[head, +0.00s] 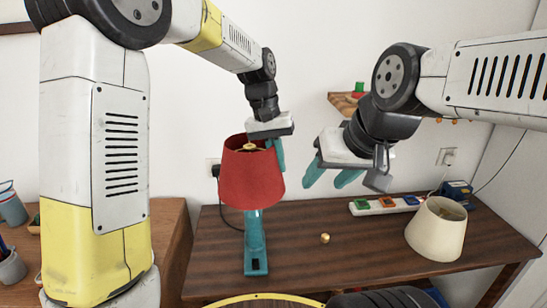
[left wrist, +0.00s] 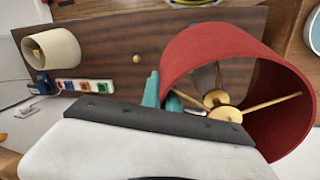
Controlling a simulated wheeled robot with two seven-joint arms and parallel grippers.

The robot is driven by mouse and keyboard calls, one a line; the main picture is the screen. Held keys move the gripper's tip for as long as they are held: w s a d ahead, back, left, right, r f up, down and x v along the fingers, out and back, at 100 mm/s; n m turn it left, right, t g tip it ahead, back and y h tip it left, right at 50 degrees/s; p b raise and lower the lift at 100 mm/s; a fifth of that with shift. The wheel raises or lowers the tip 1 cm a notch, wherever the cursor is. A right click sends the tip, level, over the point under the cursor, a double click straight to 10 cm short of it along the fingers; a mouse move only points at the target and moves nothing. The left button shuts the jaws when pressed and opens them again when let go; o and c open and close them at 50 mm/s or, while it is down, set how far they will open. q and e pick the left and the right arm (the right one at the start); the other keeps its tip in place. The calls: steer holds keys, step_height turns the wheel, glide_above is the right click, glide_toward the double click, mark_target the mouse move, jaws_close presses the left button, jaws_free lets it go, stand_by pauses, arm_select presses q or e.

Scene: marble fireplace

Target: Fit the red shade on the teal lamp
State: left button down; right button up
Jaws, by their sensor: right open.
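The red shade (head: 252,180) sits upright over the teal lamp (head: 256,245), whose stem and base show below it. Whether it rests on the lamp or hangs just above, I cannot tell. My left gripper (head: 278,158) is at the shade's right upper rim, its teal fingers close together, shut on the shade wall. In the left wrist view the red shade (left wrist: 225,45) shows its brass hub and spokes, with a teal finger (left wrist: 152,90) at the rim. My right gripper (head: 330,178) is open and empty, in the air right of the shade.
A small brass knob (head: 325,238) lies on the dark wooden table (head: 300,268). A cream shade (head: 437,229) stands at the table's right, near a power strip (head: 385,204) with coloured blocks. A small wall shelf (head: 343,103) is behind my right gripper. The table's middle is mostly clear.

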arm_select(q)
steer(key=shift+a+x, duration=0.15)
steer(key=shift+x, duration=0.6)
steer(key=shift+a+x, duration=0.15)
steer(key=shift+x, duration=0.55)
steer(key=c, duration=1.6)
jaws_free()
steer(key=shift+w, duration=0.1)
steer(key=shift+o, duration=0.2)
